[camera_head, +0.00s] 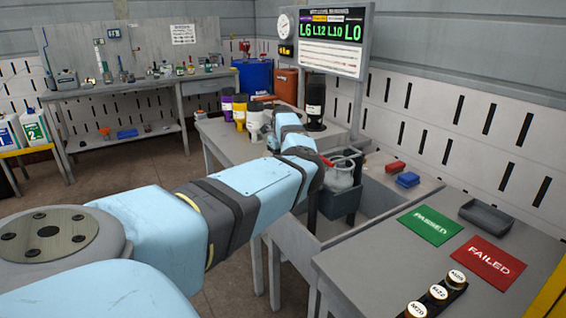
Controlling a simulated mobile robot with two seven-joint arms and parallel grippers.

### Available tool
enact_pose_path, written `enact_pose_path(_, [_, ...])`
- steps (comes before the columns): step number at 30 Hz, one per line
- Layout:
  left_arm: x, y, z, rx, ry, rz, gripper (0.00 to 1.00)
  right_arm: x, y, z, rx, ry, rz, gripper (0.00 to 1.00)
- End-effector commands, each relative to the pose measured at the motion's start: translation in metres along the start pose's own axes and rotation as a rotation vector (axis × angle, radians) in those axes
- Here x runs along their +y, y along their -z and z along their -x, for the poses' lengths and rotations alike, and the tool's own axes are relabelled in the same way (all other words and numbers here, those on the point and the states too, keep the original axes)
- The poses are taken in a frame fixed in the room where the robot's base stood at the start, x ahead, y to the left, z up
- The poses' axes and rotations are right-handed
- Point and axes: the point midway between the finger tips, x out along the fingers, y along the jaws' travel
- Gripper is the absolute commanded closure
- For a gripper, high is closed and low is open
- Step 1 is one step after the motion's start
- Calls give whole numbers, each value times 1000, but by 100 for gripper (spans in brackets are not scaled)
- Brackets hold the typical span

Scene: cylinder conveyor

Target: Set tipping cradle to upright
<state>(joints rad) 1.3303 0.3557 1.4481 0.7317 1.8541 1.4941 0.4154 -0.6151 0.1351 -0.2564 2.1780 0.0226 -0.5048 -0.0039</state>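The tipping cradle seems to be the dark blue-grey box-like holder (338,204) at the gap between the two grey benches. A pale grey rounded part (340,177) sits at its top, with a dark loop and a small red piece beside it. I cannot tell whether the cradle is tilted or upright. My light blue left arm comes in from the left, and its far links end just left of the cradle, covering part of it. The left gripper's fingers cannot be made out, nor whether they touch the cradle. My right gripper is not in view.
A green PASSED mat (431,225), a red FAILED mat (487,261), a dark tray (487,214) and white-capped cylinders (437,293) are on the right bench. A tall black cylinder (315,103) stands below the display board (331,42).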

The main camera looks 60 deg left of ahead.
Motion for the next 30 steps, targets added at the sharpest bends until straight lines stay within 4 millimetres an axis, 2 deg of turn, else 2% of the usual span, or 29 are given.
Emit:
enact_pose_path(24, [0,-2,-6,-1,0,1,100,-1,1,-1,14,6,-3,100])
enact_pose_path(27, [0,-2,-2,-1,0,1,100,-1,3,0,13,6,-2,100])
enact_pose_path(30, [-1,-2,10,-2,1,0,100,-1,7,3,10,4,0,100])
